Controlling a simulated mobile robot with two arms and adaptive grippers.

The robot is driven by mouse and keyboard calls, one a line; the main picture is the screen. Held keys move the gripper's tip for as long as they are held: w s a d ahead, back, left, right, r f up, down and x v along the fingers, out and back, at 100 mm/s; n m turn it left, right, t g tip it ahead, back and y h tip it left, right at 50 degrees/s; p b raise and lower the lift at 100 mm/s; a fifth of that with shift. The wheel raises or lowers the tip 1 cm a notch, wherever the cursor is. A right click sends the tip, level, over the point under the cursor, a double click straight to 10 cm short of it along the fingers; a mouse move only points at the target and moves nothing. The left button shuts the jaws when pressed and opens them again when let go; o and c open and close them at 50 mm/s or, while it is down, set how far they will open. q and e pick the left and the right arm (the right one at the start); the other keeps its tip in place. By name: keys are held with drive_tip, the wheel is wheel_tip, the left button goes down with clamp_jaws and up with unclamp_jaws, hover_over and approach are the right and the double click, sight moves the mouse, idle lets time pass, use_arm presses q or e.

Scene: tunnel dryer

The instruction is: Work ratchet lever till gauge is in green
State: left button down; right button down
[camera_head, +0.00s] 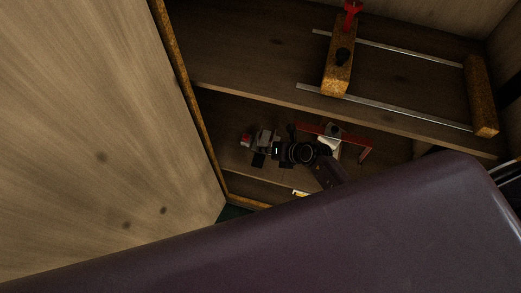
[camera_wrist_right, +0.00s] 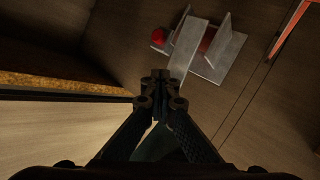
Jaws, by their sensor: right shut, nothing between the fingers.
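My right gripper (camera_head: 259,153) reaches into a wooden cabinet at the lower shelf. In the right wrist view its fingers (camera_wrist_right: 160,77) are together and empty. A grey metal bracket with upright plates (camera_wrist_right: 207,52) is just beyond the fingertips, and a red round knob (camera_wrist_right: 158,35) is at its left end. The bracket (camera_head: 266,136) also shows in the head view, partly behind the gripper. I cannot tell for sure which part is the ratchet lever. No gauge face or green zone can be made out. My left gripper is not in view.
A red frame (camera_head: 361,147) stands right of my right wrist. The upper shelf (camera_head: 250,75) holds two metal rails with cork-like blocks (camera_head: 339,70) and a red handle (camera_head: 351,10). A large wooden panel (camera_head: 90,130) borders the opening at left. A small white-yellow strip (camera_head: 300,193) lies below.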

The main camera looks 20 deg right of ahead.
drive_tip(key=shift+s+a+f+b, duration=0.15)
drive_tip(key=shift+s+f, duration=0.1)
drive_tip(key=shift+f, duration=0.25)
drive_tip(key=shift+s+a+f+b, duration=0.15)
drive_tip(key=shift+s+f, duration=0.1)
drive_tip(key=shift+f, duration=0.2)
idle(0.3)
wheel_tip(320, 180, up, 4)
drive_tip(key=p, duration=0.4)
drive_tip(key=shift+d, duration=0.1)
drive_tip(key=shift+w+r+p, duration=0.15)
drive_tip(key=shift+r+p, duration=0.2)
drive_tip(key=shift+p, duration=0.15)
drive_tip(key=shift+w+d, duration=0.1)
drive_tip(key=shift+w+r, duration=0.1)
wheel_tip(320, 180, up, 5)
drive_tip(key=p, duration=0.5)
drive_tip(key=shift+w+d, duration=0.1)
drive_tip(key=shift+w, duration=0.05)
